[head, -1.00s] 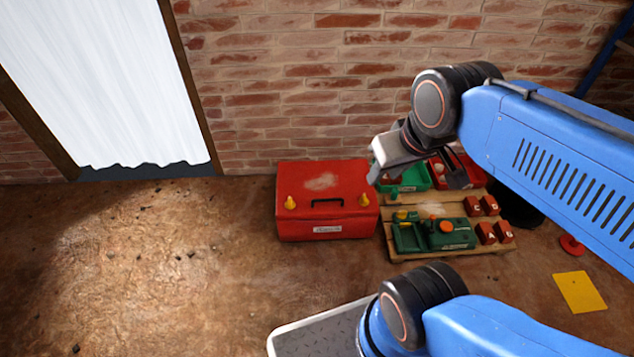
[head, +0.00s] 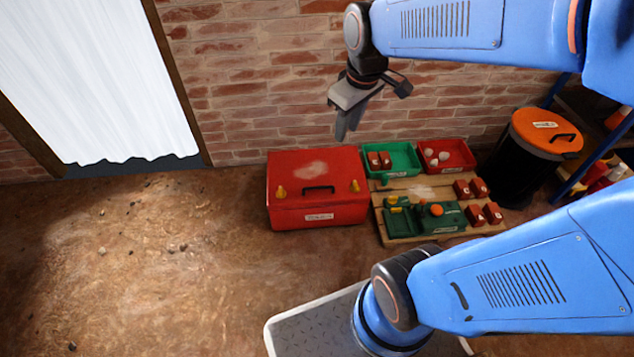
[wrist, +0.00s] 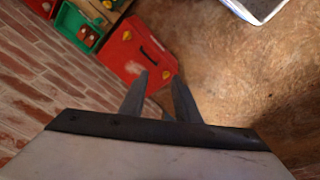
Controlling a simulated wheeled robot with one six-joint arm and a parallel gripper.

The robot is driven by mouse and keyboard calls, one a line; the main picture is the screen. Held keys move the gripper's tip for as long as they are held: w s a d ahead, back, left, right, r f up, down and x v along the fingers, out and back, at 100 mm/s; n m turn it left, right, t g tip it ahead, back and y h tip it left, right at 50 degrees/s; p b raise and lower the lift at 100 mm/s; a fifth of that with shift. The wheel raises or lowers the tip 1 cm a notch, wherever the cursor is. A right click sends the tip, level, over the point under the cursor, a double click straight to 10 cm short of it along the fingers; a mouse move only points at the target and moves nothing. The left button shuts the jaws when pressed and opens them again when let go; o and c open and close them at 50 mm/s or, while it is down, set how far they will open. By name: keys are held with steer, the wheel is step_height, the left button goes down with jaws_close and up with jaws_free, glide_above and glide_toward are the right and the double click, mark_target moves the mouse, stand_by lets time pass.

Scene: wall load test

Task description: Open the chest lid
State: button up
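The red chest (head: 318,187) stands on the floor against the brick wall, with its lid shut. It has a dark handle (head: 319,189), two yellow latches (head: 281,192) and a white label on its front. In the wrist view the chest (wrist: 128,55) shows beyond my fingertips. My gripper (head: 345,130) hangs above and behind the chest's right part in the head view, pointing down and apart from it. In the wrist view its two fingers (wrist: 155,85) stand apart with nothing between them.
A black barrel with an orange lid (head: 547,132) stands further right. Floor left of the chest is clear.

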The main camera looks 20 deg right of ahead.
steer(key=w+f+n+g, duration=0.1)
steer(key=w+f+n, duration=0.2)
steer(key=w+f, duration=0.3)
steer(key=w+f+n+g, duration=0.15)
steer(key=w+f, duration=0.25)
steer(key=w, duration=0.4)
steer(key=w+d+f+n+g, duration=0.1)
steer(key=w+f+n, duration=0.2)
steer(key=w+f, duration=0.35)
steer(key=w+d+f+n+g, duration=0.1)
steer(key=w+f+n, duration=0.25)
steer(key=f, duration=0.65)
steer(key=shift+m, duration=0.4)
steer(key=s+f, duration=0.1)
steer(key=f, duration=0.4)
steer(key=s+a+f, duration=0.1)
steer(key=f, duration=0.5)
steer(key=s+f, duration=0.1)
steer(key=f, duration=0.5)
steer(key=shift+s+a+f, duration=0.1)
steer(key=shift+a, duration=0.1)
jaws_close()
